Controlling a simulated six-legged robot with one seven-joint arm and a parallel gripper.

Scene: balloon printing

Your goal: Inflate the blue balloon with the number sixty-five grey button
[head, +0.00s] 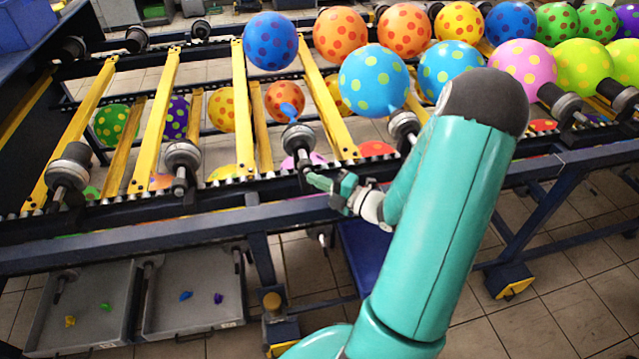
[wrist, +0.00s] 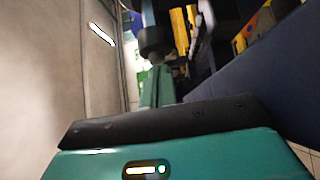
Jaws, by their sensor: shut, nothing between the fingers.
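A small limp blue balloon (head: 291,111) sits on top of a round grey nozzle (head: 298,138) on the machine's front rail. A dark stem below the nozzle points towards me, with its end around a grey button (head: 304,163); no number is readable. My gripper (head: 311,180) is shut and empty, with its teal fingertips right at the lower end of that stem. I cannot tell whether they touch it. In the wrist view my teal finger (wrist: 156,88) reaches up to a dark round part (wrist: 155,42), which hides its surroundings.
More grey nozzles stand along the rail to the left (head: 182,157) and right (head: 404,124). Inflated spotted balloons (head: 374,80) fill the back. Two grey trays (head: 192,300) with small limp balloons lie below left. A dark blue beam (head: 150,236) runs along the front.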

